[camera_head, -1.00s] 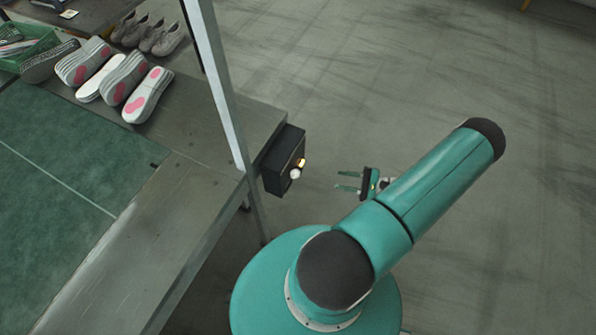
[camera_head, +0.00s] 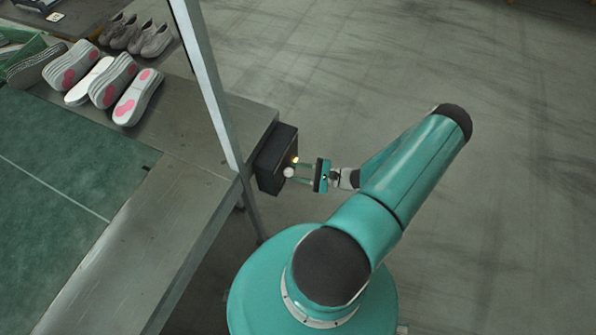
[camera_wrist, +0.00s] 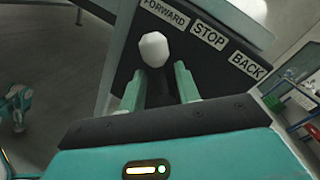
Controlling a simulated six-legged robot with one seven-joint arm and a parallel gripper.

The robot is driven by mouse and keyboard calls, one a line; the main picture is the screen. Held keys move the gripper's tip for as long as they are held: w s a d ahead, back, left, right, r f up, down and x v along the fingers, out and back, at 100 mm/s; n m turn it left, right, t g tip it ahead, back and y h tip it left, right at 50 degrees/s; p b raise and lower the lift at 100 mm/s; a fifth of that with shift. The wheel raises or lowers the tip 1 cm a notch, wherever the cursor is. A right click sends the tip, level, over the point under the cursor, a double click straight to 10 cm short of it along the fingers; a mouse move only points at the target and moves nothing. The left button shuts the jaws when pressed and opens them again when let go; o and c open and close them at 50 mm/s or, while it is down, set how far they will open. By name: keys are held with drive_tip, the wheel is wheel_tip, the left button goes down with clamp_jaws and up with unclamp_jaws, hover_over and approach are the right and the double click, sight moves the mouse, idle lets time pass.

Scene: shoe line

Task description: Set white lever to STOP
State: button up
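The white lever (camera_wrist: 154,50) has a rounded white knob and stands out from a black control box. In the wrist view it is below the FORWARD label (camera_wrist: 166,11), left of the STOP label (camera_wrist: 209,34) and the BACK label (camera_wrist: 246,65). My gripper (camera_wrist: 160,80) is open, its two green fingers apart and pointing at the box, with the knob just beyond and between their tips. In the head view the knob (camera_head: 289,172) sits on the box (camera_head: 275,160), and my gripper (camera_head: 300,173) reaches it from the right. Whether the fingers touch the knob I cannot tell.
The box hangs at the corner of a metal conveyor table (camera_head: 190,140), beside an upright metal post (camera_head: 207,85). A small lit yellow lamp (camera_head: 295,159) is next to the knob. Several shoes and soles lie on the table. The floor at right is clear.

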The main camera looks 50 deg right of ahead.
drive_tip(key=shift+w+a, duration=0.1)
clamp_jaws()
idle(0.4)
drive_tip(key=m, duration=0.2)
drive_tip(key=d+m, duration=0.1)
drive_tip(key=shift+w+r+t+y, duration=0.15)
drive_tip(key=shift+r+t+y, duration=0.15)
drive_tip(key=shift+t, duration=0.1)
drive_tip(key=shift+w+d+r+m+t, duration=0.1)
drive_tip(key=shift+d+m+t, duration=0.15)
drive_tip(key=shift+m, duration=0.6)
drive_tip(key=shift+w+d+f+m+t, duration=0.1)
drive_tip(key=shift+d+m+t, duration=0.15)
drive_tip(key=shift+m, duration=0.65)
drive_tip(key=shift+w+d+r+m+t, duration=0.1)
drive_tip(key=shift+d+m+t, duration=0.15)
drive_tip(key=shift+m, duration=0.6)
drive_tip(key=shift+d, duration=0.1)
